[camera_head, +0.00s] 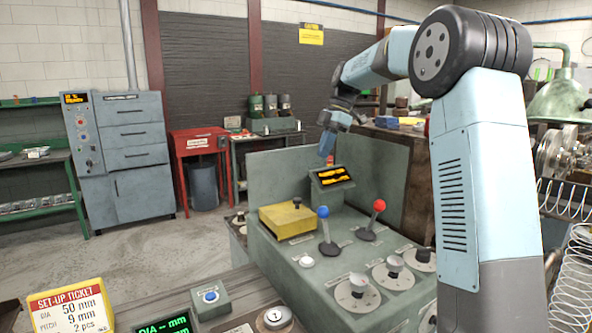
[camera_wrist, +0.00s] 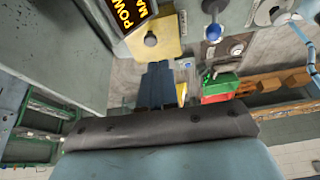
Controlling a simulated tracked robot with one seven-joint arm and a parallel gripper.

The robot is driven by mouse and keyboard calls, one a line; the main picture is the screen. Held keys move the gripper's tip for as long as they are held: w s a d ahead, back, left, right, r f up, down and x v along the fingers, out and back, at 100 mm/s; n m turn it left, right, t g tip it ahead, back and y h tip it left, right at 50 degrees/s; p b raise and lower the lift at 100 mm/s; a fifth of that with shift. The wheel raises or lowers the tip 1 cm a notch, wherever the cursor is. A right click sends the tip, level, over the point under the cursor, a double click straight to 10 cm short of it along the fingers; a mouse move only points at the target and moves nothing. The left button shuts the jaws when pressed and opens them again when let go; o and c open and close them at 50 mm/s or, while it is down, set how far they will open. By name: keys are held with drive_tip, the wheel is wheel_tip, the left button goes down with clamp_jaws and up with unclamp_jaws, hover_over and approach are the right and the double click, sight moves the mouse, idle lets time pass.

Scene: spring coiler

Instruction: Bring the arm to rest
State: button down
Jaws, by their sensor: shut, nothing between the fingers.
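My arm rises at the right of the head view and reaches back to the left over the grey control console (camera_head: 335,290). My gripper (camera_head: 327,147) hangs above the small display (camera_head: 332,177) on the console, fingers pointing down and apart from it. In the wrist view my gripper (camera_wrist: 157,72) shows as two dark blue fingers side by side, shut and empty.
The console carries a yellow box (camera_head: 287,220), a blue-knobbed lever (camera_head: 324,230), a red-knobbed lever (camera_head: 375,217) and several dials. A set-up ticket (camera_head: 70,305) stands front left. Wire coils (camera_head: 575,270) are at far right. Open floor lies left.

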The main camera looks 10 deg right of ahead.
drive_tip(key=s+d+r+m+t+h, duration=0.1)
drive_tip(key=s+m+t, duration=0.1)
drive_tip(key=s+m, duration=0.6)
drive_tip(key=s+d+r+m+t+h, duration=0.1)
drive_tip(key=s+r+m+t+h, duration=0.15)
drive_tip(key=s, duration=0.95)
drive_tip(key=s+d+f+m+t, duration=0.1)
drive_tip(key=s+f+m, duration=0.3)
drive_tip(key=s, duration=0.5)
drive_tip(key=s+d+f+m+t, duration=0.2)
drive_tip(key=s+f+m, duration=0.3)
drive_tip(key=s+m, duration=0.3)
drive_tip(key=shift+s+d+f, duration=0.3)
drive_tip(key=shift+s+d, duration=0.6)
drive_tip(key=shift+s, duration=0.15)
drive_tip(key=shift+h, duration=0.25)
